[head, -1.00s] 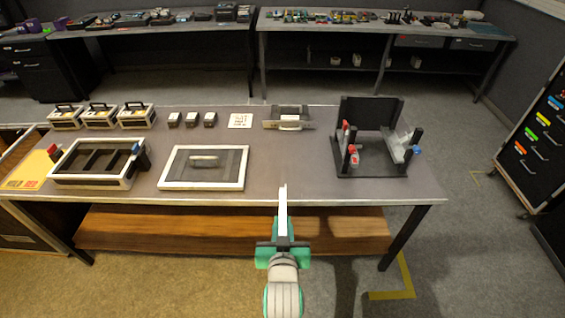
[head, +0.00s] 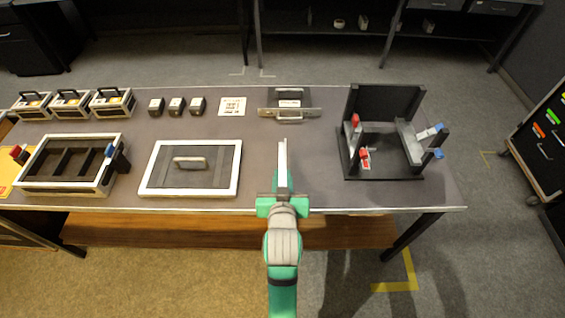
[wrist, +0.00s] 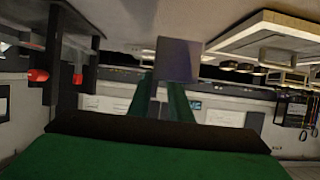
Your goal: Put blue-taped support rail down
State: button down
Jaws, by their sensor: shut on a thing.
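My gripper (head: 283,192) is shut on a pale, narrow rail (head: 283,158), which points away from me over the front part of the table. In the wrist view the near end of a grey piece, likely this rail (wrist: 178,60), shows between my green fingers (wrist: 163,98). I cannot make out blue tape on it. A black stand (head: 383,172) is to the right of my gripper, with red parts (head: 355,120) on its left side and blue parts (head: 438,154) on its right side. The rail is apart from the stand.
A white-framed panel (head: 146,190) with a handle lies left of my gripper. A divided tray (head: 62,189) is further left. A grey handled piece (head: 290,114), a printed card (head: 232,106) and several small cases line the back. Bare tabletop (head: 315,165) lies between panel and stand.

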aim_at(281, 165)
jog(key=x, duration=0.7)
jog(key=shift+w+a+f, duration=0.15)
jog(key=shift+a+f, duration=0.1)
jog(key=w+f, duration=0.2)
jog(key=f, duration=0.1)
jog(key=w+f, duration=0.3)
jog(key=shift+w+d, duration=0.1)
jog(key=shift+w, duration=0.05)
jog(key=shift+w+f, duration=0.1)
jog(key=shift+f, duration=1.5)
jog(key=shift+f, duration=0.1)
jog(key=c, duration=1.6)
grip_release()
jog(key=shift+f, duration=0.1)
